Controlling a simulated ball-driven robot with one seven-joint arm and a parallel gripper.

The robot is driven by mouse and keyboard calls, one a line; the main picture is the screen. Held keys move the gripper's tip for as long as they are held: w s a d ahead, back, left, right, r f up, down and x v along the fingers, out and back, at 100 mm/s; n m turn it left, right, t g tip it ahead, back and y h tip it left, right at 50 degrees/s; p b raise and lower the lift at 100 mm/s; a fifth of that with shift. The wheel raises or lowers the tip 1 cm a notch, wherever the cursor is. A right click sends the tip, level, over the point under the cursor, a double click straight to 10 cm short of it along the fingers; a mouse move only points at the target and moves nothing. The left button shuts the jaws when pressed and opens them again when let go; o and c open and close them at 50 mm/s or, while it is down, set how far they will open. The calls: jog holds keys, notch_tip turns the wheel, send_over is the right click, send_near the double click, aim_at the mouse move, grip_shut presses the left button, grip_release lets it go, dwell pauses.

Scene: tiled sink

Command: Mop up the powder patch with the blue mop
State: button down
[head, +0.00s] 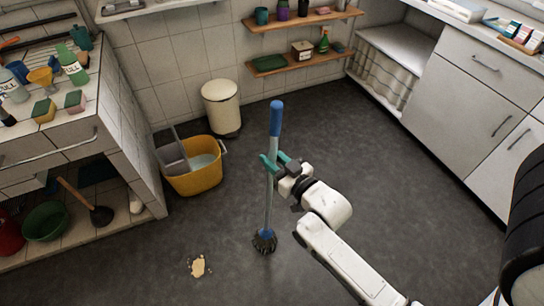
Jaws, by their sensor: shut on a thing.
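The blue mop (274,125) stands nearly upright in the head view, with a blue top grip, a pale blue-grey shaft and a dark mop head (265,241) low at the floor. My gripper (269,164) has teal fingers and is shut on the mop's shaft, below the blue grip. The powder patch (198,266) is a small pale tan spot on the dark floor. It lies to the left of the mop head and a little nearer to me, apart from it.
A yellow mop bucket (194,180) with a grey wringer stands left of the mop. A cream bin (221,107) stands behind it by the tiled wall. A tiled counter (105,130) is at the left, white cabinets (455,105) at the right. The floor around the patch is clear.

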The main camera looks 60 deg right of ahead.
aim_at(272, 143)
jog(key=shift+f, duration=0.2)
jog(key=shift+r+p, duration=2.6)
jog(key=shift+r, duration=0.7)
jog(key=shift+r+p, duration=1.3)
jog(key=shift+r, duration=0.2)
